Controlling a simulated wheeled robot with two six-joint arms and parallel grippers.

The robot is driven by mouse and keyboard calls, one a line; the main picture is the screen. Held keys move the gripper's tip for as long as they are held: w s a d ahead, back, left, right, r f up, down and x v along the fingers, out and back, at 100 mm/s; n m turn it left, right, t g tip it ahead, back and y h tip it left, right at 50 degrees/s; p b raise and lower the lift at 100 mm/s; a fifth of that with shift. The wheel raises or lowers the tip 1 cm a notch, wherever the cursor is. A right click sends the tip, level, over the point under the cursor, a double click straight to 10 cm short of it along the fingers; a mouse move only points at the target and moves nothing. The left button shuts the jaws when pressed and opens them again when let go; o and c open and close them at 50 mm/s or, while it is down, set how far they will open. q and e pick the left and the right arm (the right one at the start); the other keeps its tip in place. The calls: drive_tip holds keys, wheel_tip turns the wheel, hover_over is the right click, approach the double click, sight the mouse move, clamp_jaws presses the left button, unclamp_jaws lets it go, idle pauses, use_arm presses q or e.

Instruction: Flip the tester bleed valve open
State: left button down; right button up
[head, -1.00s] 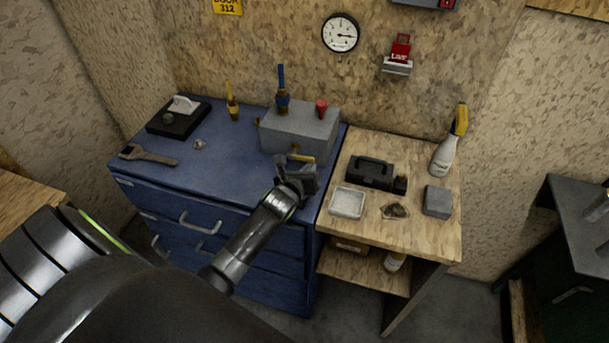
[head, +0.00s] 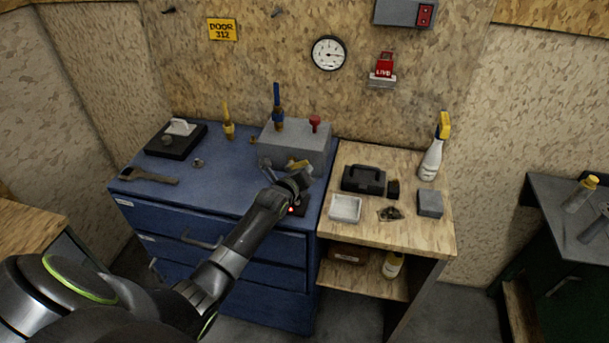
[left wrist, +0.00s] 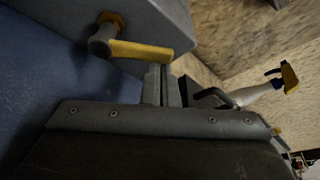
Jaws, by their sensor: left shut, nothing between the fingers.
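The tester is a grey box (head: 292,143) on the blue cabinet. Its bleed valve has a yellow lever (head: 299,165) low on the box's front. In the left wrist view the yellow lever (left wrist: 140,51) reaches right from a round grey and brass pivot (left wrist: 104,38). My left gripper (head: 298,181) is just in front of the lever and partly covers the valve. In the left wrist view its shut, empty fingers (left wrist: 161,82) are close to the lever's free end; whether they touch it I cannot tell. My right gripper is out of view.
A blue-handled valve (head: 278,108) and red knob (head: 315,123) stand at the tester. A yellow-handled fitting (head: 228,122), wrench (head: 149,176) and black tray (head: 160,145) are left. The wooden bench (head: 345,160) holds a black case (head: 363,179) and spray bottle (head: 432,158).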

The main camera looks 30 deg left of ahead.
sight(292, 162)
use_arm(q)
drive_tip(key=shift+s+a+r+n+t+h+b, duration=0.2)
drive_tip(key=shift+a+r+n+t+h+b, duration=0.35)
drive_tip(key=shift+n+b, duration=1.2)
drive_tip(key=shift+s+a+r+n+t+h+b, duration=0.15)
drive_tip(key=shift+a+r+n+t+b, duration=0.4)
drive_tip(key=shift+b, duration=2.15)
drive_tip(key=shift+s+a+r+n+t+h+b, duration=0.3)
drive_tip(key=shift+a+r+n+b, duration=0.5)
drive_tip(key=shift+n+b, duration=1.05)
drive_tip(key=shift+a+f+m+b, duration=0.1)
drive_tip(key=shift+a+m+b, duration=0.1)
drive_tip(key=shift+m+b, duration=0.2)
drive_tip(key=shift+f, duration=0.1)
